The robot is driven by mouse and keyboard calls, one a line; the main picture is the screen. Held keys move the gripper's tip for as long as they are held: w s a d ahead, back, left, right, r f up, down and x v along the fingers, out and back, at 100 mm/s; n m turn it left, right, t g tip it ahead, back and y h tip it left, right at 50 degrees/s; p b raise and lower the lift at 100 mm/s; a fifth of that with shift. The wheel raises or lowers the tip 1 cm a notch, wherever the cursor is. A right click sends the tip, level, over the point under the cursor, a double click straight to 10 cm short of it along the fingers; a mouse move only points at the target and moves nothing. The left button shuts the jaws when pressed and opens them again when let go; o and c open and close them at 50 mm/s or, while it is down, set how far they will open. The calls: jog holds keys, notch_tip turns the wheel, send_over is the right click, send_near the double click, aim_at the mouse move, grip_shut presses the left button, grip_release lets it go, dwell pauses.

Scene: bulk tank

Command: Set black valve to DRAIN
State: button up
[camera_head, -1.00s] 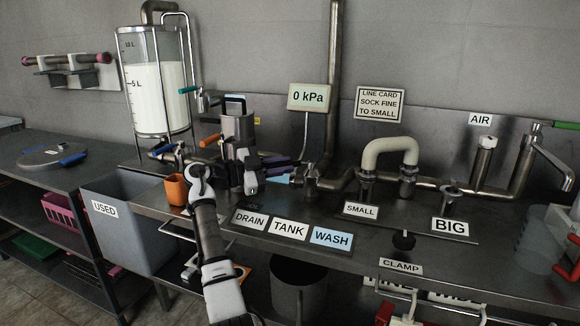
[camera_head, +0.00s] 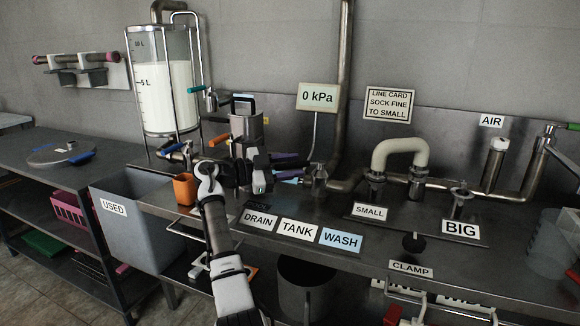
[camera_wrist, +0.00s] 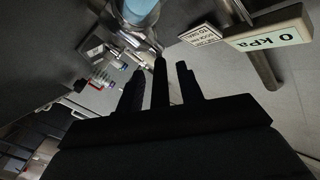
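My gripper (camera_head: 276,163) is over the bench, left of the upright steel pipe and above the sign row. In the wrist view two dark fingers (camera_wrist: 160,92) stand apart. A dark bar (camera_wrist: 160,80) lies between them with thin gaps on both sides; I cannot tell whether it is the black valve's handle. A dark purple handle (camera_head: 292,163) shows by the fingertips in the head view. The DRAIN sign (camera_head: 258,220) is on the bench front, left of the TANK sign (camera_head: 297,230) and WASH sign (camera_head: 341,239). My arm and gripper hide part of the valve area.
An orange cup (camera_head: 185,189) stands left of my arm. The tank of white liquid (camera_head: 168,95) is behind it. A gauge (camera_head: 318,97) reads 0 kPa. A grey USED bin (camera_head: 135,225) is at left. A pale curved pipe (camera_head: 400,152) stands right of the upright pipe (camera_head: 343,80).

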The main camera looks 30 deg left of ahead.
jog(key=v, duration=1.2)
jog(key=shift+r, duration=0.1)
dwell(0.4)
